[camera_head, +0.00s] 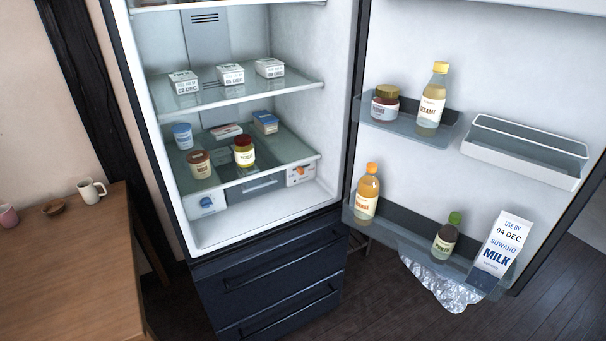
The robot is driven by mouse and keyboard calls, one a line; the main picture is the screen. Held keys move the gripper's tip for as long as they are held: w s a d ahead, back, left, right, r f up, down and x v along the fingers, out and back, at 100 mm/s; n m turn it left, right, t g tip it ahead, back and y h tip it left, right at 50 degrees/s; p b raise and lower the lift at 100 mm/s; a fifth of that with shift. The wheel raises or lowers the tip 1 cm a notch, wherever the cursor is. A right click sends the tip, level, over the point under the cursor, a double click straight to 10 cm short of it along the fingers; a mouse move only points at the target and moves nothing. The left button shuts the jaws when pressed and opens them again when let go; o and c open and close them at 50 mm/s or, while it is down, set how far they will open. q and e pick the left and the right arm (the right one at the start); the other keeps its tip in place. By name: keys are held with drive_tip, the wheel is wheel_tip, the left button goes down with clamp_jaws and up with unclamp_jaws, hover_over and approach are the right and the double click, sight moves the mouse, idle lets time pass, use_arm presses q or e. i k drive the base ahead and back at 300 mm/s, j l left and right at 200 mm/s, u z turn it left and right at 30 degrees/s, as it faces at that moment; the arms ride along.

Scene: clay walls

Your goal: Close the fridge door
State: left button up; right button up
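The fridge (271,223) stands in the middle of the head view with its inside showing. Its door (460,170) is swung wide open to the right, hinged at the right side of the cabinet. The door's inner shelves hold a jar (385,103), a sesame bottle (432,98), an orange bottle (367,192), a small green-capped bottle (445,237) and a milk carton (502,245). Crumpled clear plastic (444,290) hangs below the lowest door shelf. Neither of my grippers is in view.
Shelves inside hold several white tubs (231,74) and jars (244,151). Dark drawers (272,285) lie below. A wooden table (75,270) with a mug (91,190), a bowl (53,207) and a pink cup (8,216) stands at left. Dark floor (400,320) shows under the door.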

sight(540, 66)
drive_tip(key=k, duration=1.1)
drive_tip(key=k+u, duration=0.15)
drive_tip(key=u, duration=1.7)
drive_tip(key=l+u, duration=0.15)
drive_tip(key=l, duration=0.15)
drive_tip(key=k+l, duration=0.1)
drive_tip(key=l, duration=0.35)
drive_tip(key=k+l, duration=0.15)
drive_tip(key=l, duration=0.3)
drive_tip(key=k+l, duration=0.1)
drive_tip(key=l, duration=0.35)
drive_tip(key=k+l, duration=0.15)
drive_tip(key=l, duration=0.3)
drive_tip(key=k+l, duration=0.1)
drive_tip(key=l, duration=0.4)
drive_tip(key=k+l, duration=0.1)
drive_tip(key=l, duration=0.35)
